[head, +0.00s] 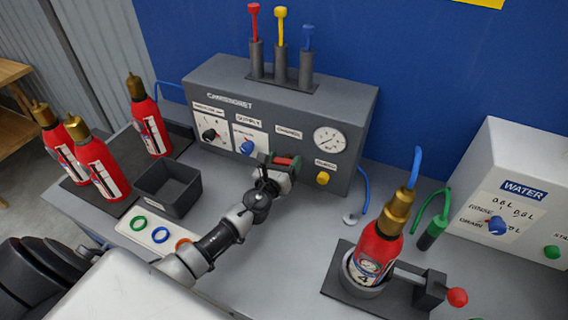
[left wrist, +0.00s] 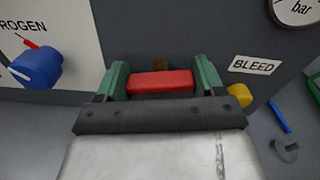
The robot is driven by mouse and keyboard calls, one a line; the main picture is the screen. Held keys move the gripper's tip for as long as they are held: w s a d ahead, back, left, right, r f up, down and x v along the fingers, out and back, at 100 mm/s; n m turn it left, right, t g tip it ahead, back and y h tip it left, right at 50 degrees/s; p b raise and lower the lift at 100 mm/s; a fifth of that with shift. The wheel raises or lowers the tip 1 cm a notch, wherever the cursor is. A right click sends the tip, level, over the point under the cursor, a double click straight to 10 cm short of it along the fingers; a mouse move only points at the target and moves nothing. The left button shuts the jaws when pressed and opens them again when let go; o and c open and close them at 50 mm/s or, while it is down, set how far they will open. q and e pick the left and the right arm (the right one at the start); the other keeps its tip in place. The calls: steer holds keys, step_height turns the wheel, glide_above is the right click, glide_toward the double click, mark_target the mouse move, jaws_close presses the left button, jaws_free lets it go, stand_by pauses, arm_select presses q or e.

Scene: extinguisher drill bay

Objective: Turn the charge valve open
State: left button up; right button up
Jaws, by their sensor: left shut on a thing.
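The charge valve's red handle (head: 284,161) is on the front of the grey charging cabinet (head: 226,80), below the label that appears to read CHARGE. My left gripper (head: 281,166) is shut on this handle. In the left wrist view, the red handle (left wrist: 160,84) lies level across the picture between the green fingers of my left gripper (left wrist: 162,82). A small brass-coloured part shows behind it. The rest of the valve is hidden. The pressure gauge (head: 329,139) is to the right of the handle. My right gripper is not in view.
A blue knob (head: 247,147) is left of the handle, and the yellow bleed button (head: 323,178) is right. A red extinguisher (head: 372,250) stands upright in a holder at front right. Several more stand at left beside an empty dark bin (head: 150,194). The water box (head: 513,190) is far right.

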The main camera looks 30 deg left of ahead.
arm_select(q)
steer(key=n+b, duration=0.1)
steer(key=n, duration=0.2)
steer(key=shift+f+n, duration=0.1)
steer(key=shift+n, duration=0.3)
steer(key=n+b, duration=0.1)
steer(key=n, duration=0.3)
steer(key=shift+n+b, duration=0.3)
steer(key=shift+b, duration=0.1)
steer(key=n, duration=0.3)
steer(key=shift+b, duration=0.3)
steer(key=shift+n, duration=2.1)
steer(key=o, duration=0.9)
steer(key=shift+o, duration=0.2)
steer(key=s+b, duration=0.2)
steer(key=s, duration=0.8)
steer(key=shift+s+d, duration=0.3)
steer(key=shift+s, duration=0.1)
